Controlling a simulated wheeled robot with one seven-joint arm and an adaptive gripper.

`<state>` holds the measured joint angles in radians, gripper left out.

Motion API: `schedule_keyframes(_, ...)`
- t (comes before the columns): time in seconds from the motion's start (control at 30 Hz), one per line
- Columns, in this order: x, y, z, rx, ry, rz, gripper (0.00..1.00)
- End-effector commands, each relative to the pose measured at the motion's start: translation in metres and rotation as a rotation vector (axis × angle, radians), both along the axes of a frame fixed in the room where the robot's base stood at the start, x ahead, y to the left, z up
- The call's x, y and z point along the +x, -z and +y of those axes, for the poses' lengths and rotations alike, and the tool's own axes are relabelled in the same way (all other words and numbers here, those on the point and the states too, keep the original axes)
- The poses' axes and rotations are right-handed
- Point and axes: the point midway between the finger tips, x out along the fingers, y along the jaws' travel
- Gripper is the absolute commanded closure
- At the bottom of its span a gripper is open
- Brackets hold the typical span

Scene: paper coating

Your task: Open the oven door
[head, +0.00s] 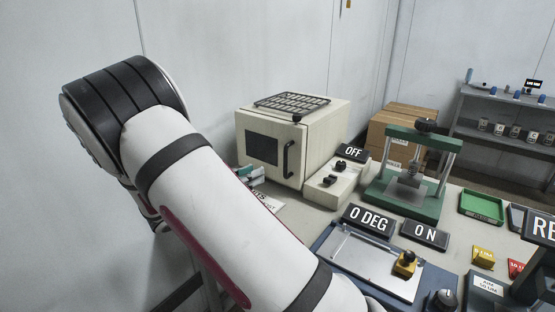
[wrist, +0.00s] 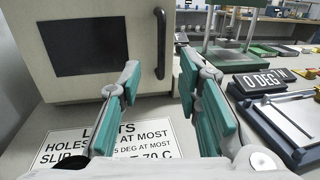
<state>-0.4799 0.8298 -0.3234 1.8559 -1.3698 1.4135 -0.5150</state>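The oven (head: 265,120) is a cream box on the bench with a dark window in its front. Its door (head: 262,165) looks shut, and a black vertical handle (head: 288,160) is on the door's right side. In the wrist view the handle (wrist: 160,42) shows straight ahead, beyond and between my fingertips. My gripper (wrist: 168,80) has teal pads spread wide apart with nothing between them. It appears a short way in front of the door, not touching the handle. In the head view my gripper (head: 251,174) is mostly hidden by my arm, low at the oven's left front.
A limits sign (wrist: 120,142) lies under my gripper. Right of the oven are a control box (head: 335,185) with an OFF display, a green press (head: 410,180) and a blue-framed coater plate (head: 375,262). A wire rack (head: 291,102) lies on the oven.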

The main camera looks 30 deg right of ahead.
Motion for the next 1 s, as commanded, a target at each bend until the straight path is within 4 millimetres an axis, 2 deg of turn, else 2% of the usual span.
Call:
schedule_keyframes(0.6, 0.014, 0.000, -0.109, 0.003, 0.006, -0.001, 0.69)
schedule_keyframes(0.8, 0.018, 0.000, -0.127, 0.003, 0.004, -0.003, 0.69)
schedule_keyframes(1.0, 0.019, 0.000, -0.131, 0.003, 0.002, -0.003, 0.69)
